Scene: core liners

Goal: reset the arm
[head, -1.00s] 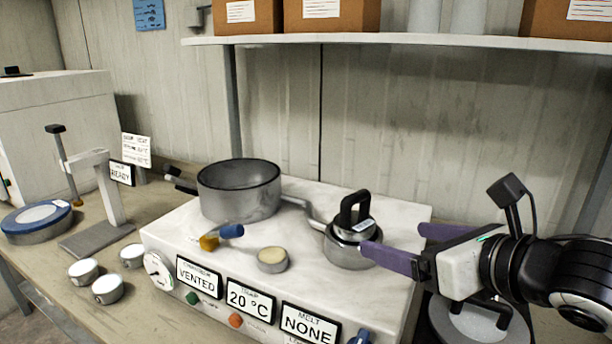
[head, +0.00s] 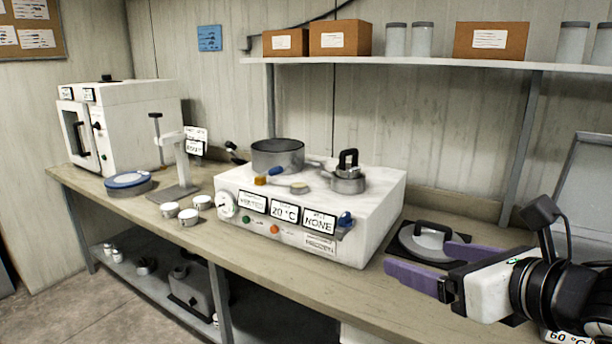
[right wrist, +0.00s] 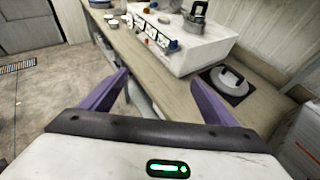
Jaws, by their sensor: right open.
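My right gripper (head: 428,262) is open and empty, with purple fingers spread, at the right of the head view. It is in front of the bench's right part, near a round lid with a dark handle (head: 427,240) on a dark pad. In the right wrist view my right gripper (right wrist: 158,88) has nothing between its fingers; the bench edge and floor show beyond. My left gripper is in neither view.
A white heating unit (head: 290,246) with labels stands on the bench (head: 250,262). A large pot (head: 278,157) and a small pot with a black-handled weight (head: 348,178) stand on it. A shelf (head: 420,64) holds boxes above. Small white-topped tins (head: 189,217) sit to the left.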

